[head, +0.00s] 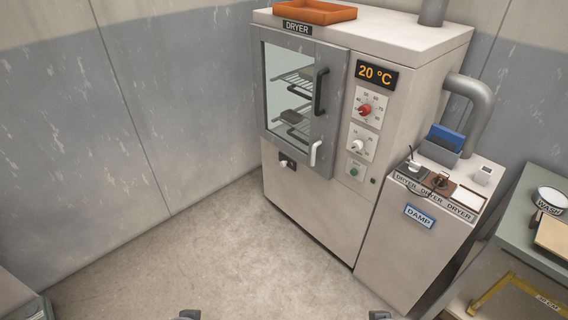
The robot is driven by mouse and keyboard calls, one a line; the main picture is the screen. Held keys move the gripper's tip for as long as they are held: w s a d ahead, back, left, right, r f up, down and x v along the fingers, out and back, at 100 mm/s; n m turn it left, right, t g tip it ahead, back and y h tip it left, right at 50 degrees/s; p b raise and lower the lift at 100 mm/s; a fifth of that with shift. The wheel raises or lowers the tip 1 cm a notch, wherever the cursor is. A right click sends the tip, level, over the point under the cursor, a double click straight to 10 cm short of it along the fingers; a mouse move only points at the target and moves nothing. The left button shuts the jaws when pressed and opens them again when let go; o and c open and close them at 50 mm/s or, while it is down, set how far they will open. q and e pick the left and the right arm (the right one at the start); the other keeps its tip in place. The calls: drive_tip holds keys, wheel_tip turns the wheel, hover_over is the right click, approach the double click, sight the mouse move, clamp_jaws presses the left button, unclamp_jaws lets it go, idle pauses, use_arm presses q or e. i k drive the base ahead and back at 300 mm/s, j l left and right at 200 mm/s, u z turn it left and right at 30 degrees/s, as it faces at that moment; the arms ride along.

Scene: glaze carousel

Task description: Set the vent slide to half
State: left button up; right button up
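The dryer (310,200) is a pale cabinet with a glass door, standing against the back wall. Below the door, on its front, is a small dark slot with a light knob (284,163), which looks like the vent slide. The knob seems near the slot's left or middle; it is too small to tell exactly, and no scale marks are readable. Dark tips that look like my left gripper (190,314) and my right gripper (380,315) show at the bottom edge. Both are well apart from the dryer, mostly cut off, so their opening is not visible.
The door (303,90) is shut, with a black handle and a pale lever (315,153). A red dial (365,110), a white dial (358,146) and a green button (354,171) sit right of it. A DAMP cabinet (415,245) stands at right. The floor in front is clear.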

sight(285, 161)
drive_tip(key=i+j+z, duration=0.45)
drive_tip(key=i+j, duration=0.15)
drive_tip(key=i, duration=0.15)
drive_tip(key=i+j+z, duration=0.45)
drive_tip(key=i+j, duration=0.2)
drive_tip(key=j, duration=0.2)
